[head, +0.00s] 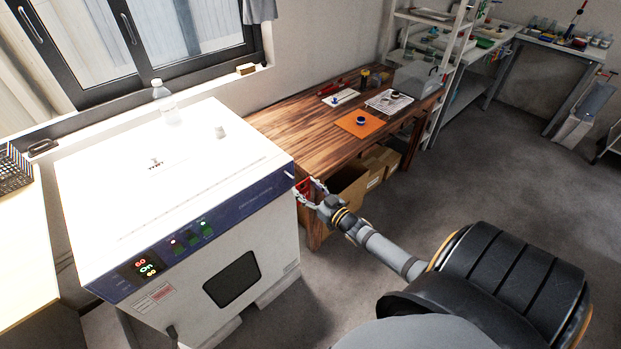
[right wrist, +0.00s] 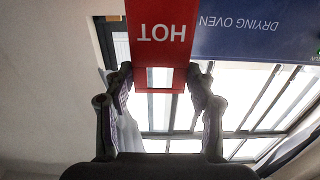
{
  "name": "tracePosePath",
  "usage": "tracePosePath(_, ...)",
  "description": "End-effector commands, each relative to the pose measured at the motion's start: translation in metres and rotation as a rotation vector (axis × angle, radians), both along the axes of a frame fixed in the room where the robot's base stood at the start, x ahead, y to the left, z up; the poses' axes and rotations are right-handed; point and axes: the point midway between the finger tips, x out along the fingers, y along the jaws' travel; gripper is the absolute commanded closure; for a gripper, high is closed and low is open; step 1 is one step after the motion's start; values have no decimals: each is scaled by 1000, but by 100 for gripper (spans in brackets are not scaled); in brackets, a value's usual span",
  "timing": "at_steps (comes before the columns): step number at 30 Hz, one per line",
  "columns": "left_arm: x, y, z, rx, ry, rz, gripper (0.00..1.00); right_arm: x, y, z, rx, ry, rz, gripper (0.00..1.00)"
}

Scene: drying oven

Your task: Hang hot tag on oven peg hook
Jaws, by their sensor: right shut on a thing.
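The red hot tag (head: 304,188) is at the right front corner of the white drying oven (head: 240,215), just below a small pale peg hook (head: 289,175) on its blue panel. My right gripper (head: 315,189) is shut on the tag. In the right wrist view the tag (right wrist: 158,25) shows "HOT" upside down, with its slotted end between the fingertips of my right gripper (right wrist: 160,78). The blue oven panel (right wrist: 245,35) is beside it. Whether the tag touches the peg cannot be told. My left gripper is not in view.
A wooden table (head: 290,125) with an orange mat (head: 360,124) stands behind the oven, with cardboard boxes (head: 377,163) below. A bottle (head: 164,102) stands at the back of the oven top. The floor (head: 470,170) at the right is clear.

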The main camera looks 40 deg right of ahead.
Motion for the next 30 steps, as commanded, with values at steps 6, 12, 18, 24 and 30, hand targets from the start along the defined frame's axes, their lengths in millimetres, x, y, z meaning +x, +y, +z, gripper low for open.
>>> tracePosePath(6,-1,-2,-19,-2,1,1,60,16,2,-4,0,-3,1,57)
tracePosePath(12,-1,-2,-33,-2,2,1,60,29,3,-6,0,-1,1,57)
tracePosePath(18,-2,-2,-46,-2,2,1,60,42,4,-6,-1,-3,1,57)
tracePosePath(24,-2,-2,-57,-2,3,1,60,56,5,-7,0,-2,1,57)
tracePosePath(30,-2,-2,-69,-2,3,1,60,67,5,-12,0,-1,0,57)
